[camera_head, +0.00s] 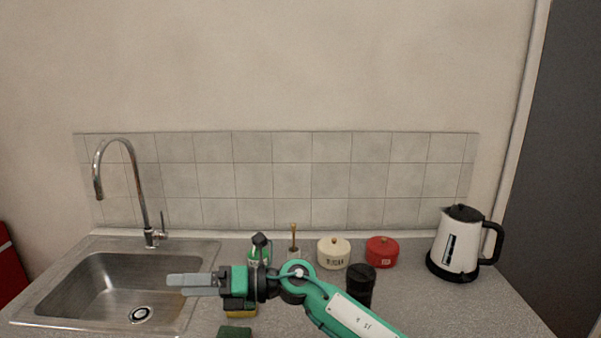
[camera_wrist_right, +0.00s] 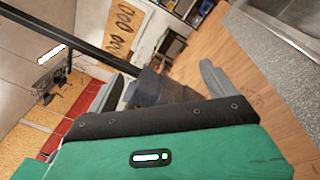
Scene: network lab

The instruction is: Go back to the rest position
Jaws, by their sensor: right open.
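My right gripper (camera_head: 192,285) reaches in from the lower right in the head view. Its green arm crosses in front of the counter, and its grey fingers point left over the right side of the sink. In the right wrist view the two fingers (camera_wrist_right: 165,90) stand apart with nothing held between them; wooden floor and room furniture show beyond. My left gripper is not in view.
A steel sink (camera_head: 205,255) with a tall tap (camera_head: 140,195) is at left. A green bottle (camera_head: 258,251), a yellow sponge (camera_head: 240,312), a cream pot (camera_head: 333,253), a red pot (camera_head: 382,252), a dark jar (camera_head: 361,283) and a white kettle (camera_head: 458,243) stand along the counter.

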